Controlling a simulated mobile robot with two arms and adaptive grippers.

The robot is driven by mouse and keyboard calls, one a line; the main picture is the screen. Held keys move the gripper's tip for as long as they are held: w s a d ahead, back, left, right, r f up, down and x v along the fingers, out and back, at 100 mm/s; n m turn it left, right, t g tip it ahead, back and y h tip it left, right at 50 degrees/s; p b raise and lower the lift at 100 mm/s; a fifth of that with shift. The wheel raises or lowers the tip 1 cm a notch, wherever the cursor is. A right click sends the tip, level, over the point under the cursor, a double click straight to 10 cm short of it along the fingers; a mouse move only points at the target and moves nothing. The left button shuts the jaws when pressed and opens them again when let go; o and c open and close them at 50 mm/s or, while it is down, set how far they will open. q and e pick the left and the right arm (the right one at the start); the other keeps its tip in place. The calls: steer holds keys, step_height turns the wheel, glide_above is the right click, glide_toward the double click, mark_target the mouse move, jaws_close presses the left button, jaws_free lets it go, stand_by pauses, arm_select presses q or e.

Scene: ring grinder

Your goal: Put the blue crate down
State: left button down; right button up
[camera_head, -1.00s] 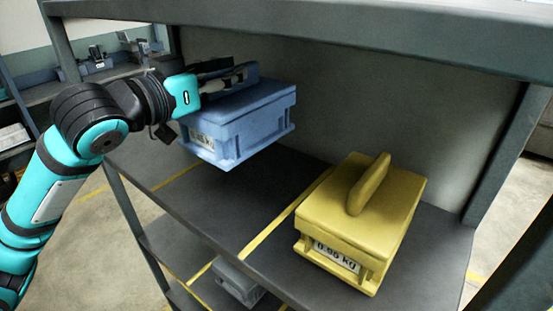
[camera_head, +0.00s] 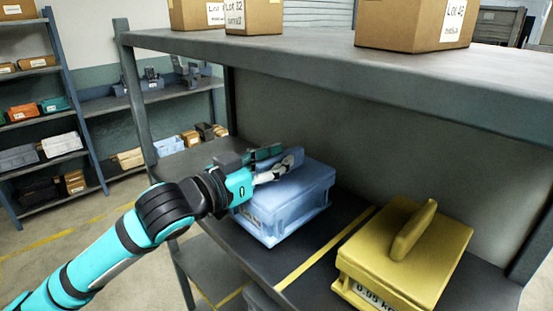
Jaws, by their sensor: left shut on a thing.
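The blue crate (camera_head: 287,207) is a light blue lidded box with a label on its front. It is at the left part of the dark grey shelf (camera_head: 323,222), left of the yellow line. It looks level and low over the shelf board; I cannot tell for certain whether its base touches. My left gripper (camera_head: 280,165) reaches in from the left over the lid and is shut on the crate's top handle, which the fingers mostly hide. My right gripper is not in view.
A yellow crate (camera_head: 405,252) with an upright handle stands on the same shelf to the right, beyond a yellow line (camera_head: 325,248). An upper shelf (camera_head: 330,58) with cardboard boxes (camera_head: 417,25) overhangs. Bare shelf lies between the crates.

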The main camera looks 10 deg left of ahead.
mark_target(257, 172)
arm_select(q)
steer(key=shift+d, duration=0.1)
steer(key=c, duration=1.3)
jaws_free()
steer(key=shift+c, duration=0.2)
steer(key=shift+o, duration=0.6)
steer(key=shift+s+a, duration=0.15)
steer(key=shift+a, duration=0.05)
steer(key=b+v, duration=0.2)
steer(key=v, duration=0.2)
steer(key=b+v, duration=0.2)
steer(key=v, duration=0.2)
steer(key=shift+s+a+f, duration=0.15)
steer(key=shift+s+f, duration=0.05)
steer(key=shift+f, duration=0.05)
steer(key=b+v, duration=0.1)
steer(key=b, duration=0.1)
steer(key=b+v, duration=0.2)
steer(key=b, duration=0.1)
steer(key=shift+r, duration=0.35)
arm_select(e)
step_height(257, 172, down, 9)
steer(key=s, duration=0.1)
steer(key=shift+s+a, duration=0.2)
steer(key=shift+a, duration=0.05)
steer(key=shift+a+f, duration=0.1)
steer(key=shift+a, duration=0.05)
